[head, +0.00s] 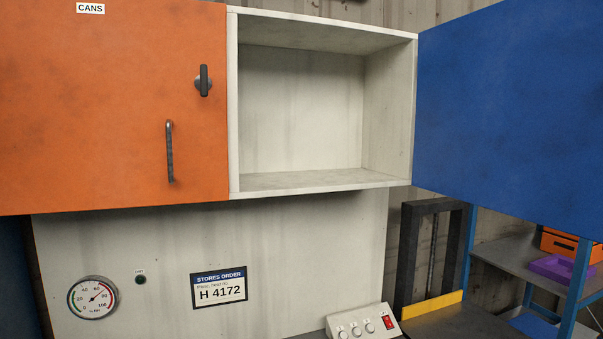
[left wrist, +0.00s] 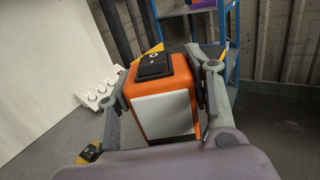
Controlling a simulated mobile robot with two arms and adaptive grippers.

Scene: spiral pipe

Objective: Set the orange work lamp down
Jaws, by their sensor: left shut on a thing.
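The orange work lamp (left wrist: 163,112) shows in the left wrist view, with a pale front panel and a black switch on top. My left gripper (left wrist: 164,88) is shut on it, one finger at each side. The lamp's base is hidden behind my wrist, so I cannot tell whether it touches a surface. Neither the lamp nor a gripper shows in the head view.
An open, empty cabinet (head: 300,110) hangs between an orange door (head: 110,110) and an open blue door (head: 510,100). Below are a sloped control box (head: 362,324) and a black frame with a yellow base bar (head: 432,305). Blue shelving (head: 580,285) stands at right.

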